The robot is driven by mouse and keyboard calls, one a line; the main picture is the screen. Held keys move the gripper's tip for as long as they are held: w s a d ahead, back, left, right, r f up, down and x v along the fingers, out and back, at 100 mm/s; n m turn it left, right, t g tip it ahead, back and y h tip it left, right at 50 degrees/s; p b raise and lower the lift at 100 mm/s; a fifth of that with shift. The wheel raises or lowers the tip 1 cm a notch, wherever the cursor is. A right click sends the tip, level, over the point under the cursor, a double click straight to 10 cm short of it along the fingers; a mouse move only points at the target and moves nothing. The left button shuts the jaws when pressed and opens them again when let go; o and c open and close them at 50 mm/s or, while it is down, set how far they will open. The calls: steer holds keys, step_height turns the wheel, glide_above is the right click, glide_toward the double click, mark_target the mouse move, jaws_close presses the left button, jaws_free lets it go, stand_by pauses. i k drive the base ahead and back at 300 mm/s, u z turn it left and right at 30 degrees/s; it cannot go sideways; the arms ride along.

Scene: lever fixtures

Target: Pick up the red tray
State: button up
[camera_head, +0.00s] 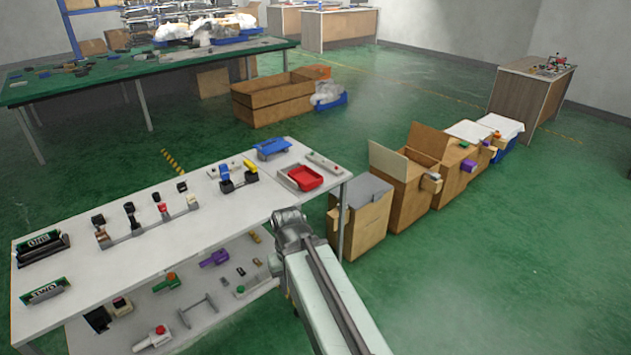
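The red tray (307,177) lies near the right end of the white workbench's top, on or beside a pale flat piece. My arm reaches in from the lower right. My gripper (290,219) is the grey end of it, just off the bench's right front edge, nearer to the camera than the red tray. It looks apart from the tray. Its fingers cannot be made out, so whether it is open or shut does not show.
A blue tray-like piece (272,147) sits behind the red one. Lever fixtures (238,176) stand left on the bench (200,237); more parts lie on its lower shelf. Cardboard boxes (365,215) line the floor to the right. Open green floor lies at the far right.

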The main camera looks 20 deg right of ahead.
mark_target(306, 179)
steer(key=z, duration=0.4)
steer(key=i, duration=1.05)
steer(key=u, duration=3.4)
steer(key=k, duration=1.3)
steer(key=z, duration=0.7)
steer(key=i, duration=0.15)
steer(key=z, duration=0.15)
